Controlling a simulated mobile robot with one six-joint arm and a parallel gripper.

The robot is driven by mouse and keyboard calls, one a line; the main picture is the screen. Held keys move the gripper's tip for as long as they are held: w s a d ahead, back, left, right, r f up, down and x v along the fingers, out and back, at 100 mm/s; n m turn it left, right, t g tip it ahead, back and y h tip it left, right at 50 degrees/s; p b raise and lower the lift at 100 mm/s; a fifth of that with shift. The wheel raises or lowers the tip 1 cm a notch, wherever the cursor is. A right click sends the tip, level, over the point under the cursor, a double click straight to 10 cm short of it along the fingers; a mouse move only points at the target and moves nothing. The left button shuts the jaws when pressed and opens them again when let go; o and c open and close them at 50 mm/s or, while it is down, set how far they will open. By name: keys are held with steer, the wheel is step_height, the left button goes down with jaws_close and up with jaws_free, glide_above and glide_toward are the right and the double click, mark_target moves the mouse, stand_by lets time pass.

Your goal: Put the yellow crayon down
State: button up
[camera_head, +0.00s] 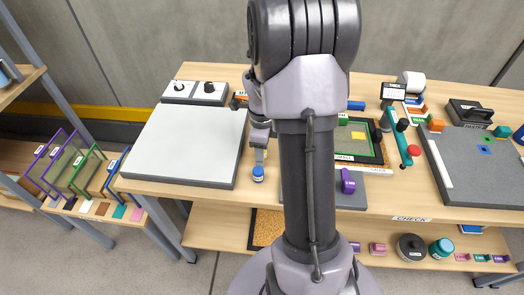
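My arm stands upright in the middle of the view and covers much of the bench. My gripper (260,144) points down, left of the arm column and beside the right edge of the large pale board (190,148). It is small and partly hidden, so I cannot tell whether its fingers are open or shut. I cannot make out the yellow crayon clearly; a small yellowish patch shows by the fingers. A small blue jar (258,174) stands on the bench just below the gripper in the picture.
A green-edged screen (352,157) with a yellow patch lies right of the arm, with a purple-handled tool (348,181) in front. A dark grey mat (475,170) fills the right end. Coloured frames (75,165) stand at left. Bare wood (225,202) shows along the front edge.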

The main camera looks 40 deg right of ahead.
step_height(320, 180, up, 12)
steer(key=p, duration=0.5)
steer(key=s+a+r+n+t, duration=0.1)
steer(key=a+r+n+t, duration=0.1)
steer(key=a+r+n, duration=0.95)
steer(key=s+a+r+n+t+y, duration=0.1)
steer(key=s+a+n+t, duration=0.1)
steer(key=s+a+n, duration=0.3)
steer(key=s+a+r+n+t+y, duration=0.1)
steer(key=s+a+n, duration=0.5)
steer(key=a+n, duration=0.2)
steer(key=a, duration=0.2)
steer(key=shift+s+a+t, duration=0.2)
steer(key=shift+a+t, duration=0.2)
steer(key=shift+d+r, duration=0.1)
steer(key=shift+r, duration=0.05)
